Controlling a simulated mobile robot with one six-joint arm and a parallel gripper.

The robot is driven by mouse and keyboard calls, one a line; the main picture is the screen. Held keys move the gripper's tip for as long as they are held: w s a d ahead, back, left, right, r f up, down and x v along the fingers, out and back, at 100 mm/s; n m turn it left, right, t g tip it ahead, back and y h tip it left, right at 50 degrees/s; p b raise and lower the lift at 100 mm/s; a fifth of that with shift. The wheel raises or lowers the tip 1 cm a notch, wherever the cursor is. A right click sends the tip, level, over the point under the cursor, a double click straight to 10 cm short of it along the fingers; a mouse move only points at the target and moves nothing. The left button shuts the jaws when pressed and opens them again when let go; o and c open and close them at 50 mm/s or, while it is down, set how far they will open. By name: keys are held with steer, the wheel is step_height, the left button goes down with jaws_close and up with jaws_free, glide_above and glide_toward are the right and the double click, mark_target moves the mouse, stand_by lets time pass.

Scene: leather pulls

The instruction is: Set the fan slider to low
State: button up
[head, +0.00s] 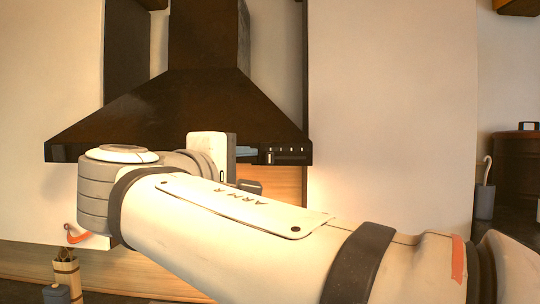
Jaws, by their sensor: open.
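A dark range hood (200,110) hangs on the wall at the upper left. Its front edge carries a black control panel (290,157) at the right end, with small pale marks along it. What looks like the fan slider (270,157) is a small pale-edged knob at the left end of that panel. It is too small to read its setting. My gripper (249,172) is at the hood's front edge, just left of and below the panel. It is open, and its fingers are small and partly hidden by my wrist and arm. I see nothing held in it.
My arm crosses the lower middle and hides part of the hood's front edge. A plain pale wall (390,110) lies to the right. A utensil holder (67,272) stands at the lower left, and a dark red pot (515,175) is at the far right.

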mark_target(268, 158)
steer(key=x, duration=0.2)
steer(key=r+p+x, duration=0.1)
steer(key=x, duration=0.1)
steer(key=p+x, duration=0.1)
steer(key=x, duration=0.2)
steer(key=shift+w+a+r, duration=0.15)
steer(key=shift+w+r, duration=0.05)
steer(key=shift+r, duration=0.1)
jaws_close()
stand_by(0.4)
